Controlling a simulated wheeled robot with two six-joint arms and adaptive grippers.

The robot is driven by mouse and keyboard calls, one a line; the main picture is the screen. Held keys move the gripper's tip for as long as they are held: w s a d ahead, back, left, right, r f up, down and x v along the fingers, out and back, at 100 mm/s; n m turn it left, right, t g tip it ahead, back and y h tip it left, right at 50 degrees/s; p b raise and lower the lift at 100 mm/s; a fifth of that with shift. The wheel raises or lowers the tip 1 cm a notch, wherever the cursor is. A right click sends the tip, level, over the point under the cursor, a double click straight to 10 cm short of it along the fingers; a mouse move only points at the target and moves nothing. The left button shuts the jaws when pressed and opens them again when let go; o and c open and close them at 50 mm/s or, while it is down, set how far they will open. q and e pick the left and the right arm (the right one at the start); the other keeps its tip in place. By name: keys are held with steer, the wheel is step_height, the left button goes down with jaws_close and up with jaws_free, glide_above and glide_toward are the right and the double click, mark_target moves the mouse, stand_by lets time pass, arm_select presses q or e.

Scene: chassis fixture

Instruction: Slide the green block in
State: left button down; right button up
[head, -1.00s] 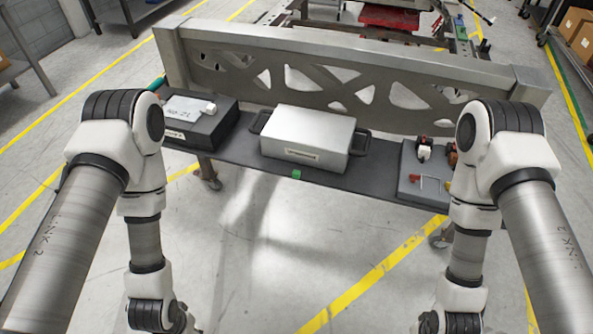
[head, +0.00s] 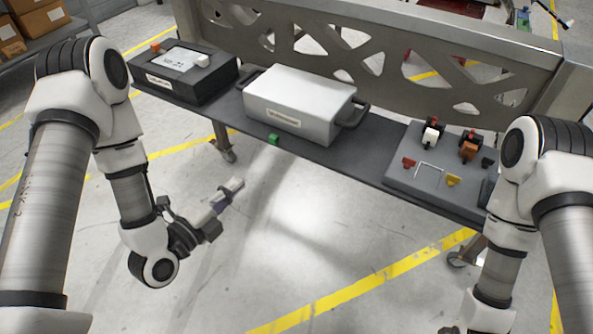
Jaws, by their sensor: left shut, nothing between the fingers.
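A small green block (head: 273,139) sits at the front edge of the dark shelf (head: 215,116), in front of the silver box (head: 295,100). It sticks out slightly at the edge. My left gripper (head: 236,184) is shut and empty. It shows below and to the left of the green block, apart from it, over the floor in the picture. My right arm comes in from the right, but its gripper is below the frame.
A black case (head: 190,87) with a labelled top stands left on the shelf. A grey board (head: 405,180) with red, orange and yellow parts is at right. A metal frame panel (head: 380,50) rises behind. The floor in front is clear.

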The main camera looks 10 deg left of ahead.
arm_select(q)
step_height(320, 180, down, 2)
steer(key=b, duration=0.1)
steer(key=t, duration=0.1)
glide_toward(271, 140)
steer(key=shift+n, duration=0.3)
steer(key=x, duration=0.7)
steer(key=shift+w+d+f, duration=0.1)
arm_select(e)
step_height(271, 140, down, 3)
steer(key=shift+r, duration=0.15)
arm_select(q)
steer(key=shift+b+x, duration=0.3)
steer(key=shift+x, duration=0.75)
arm_select(e)
steer(key=shift+f, duration=0.3)
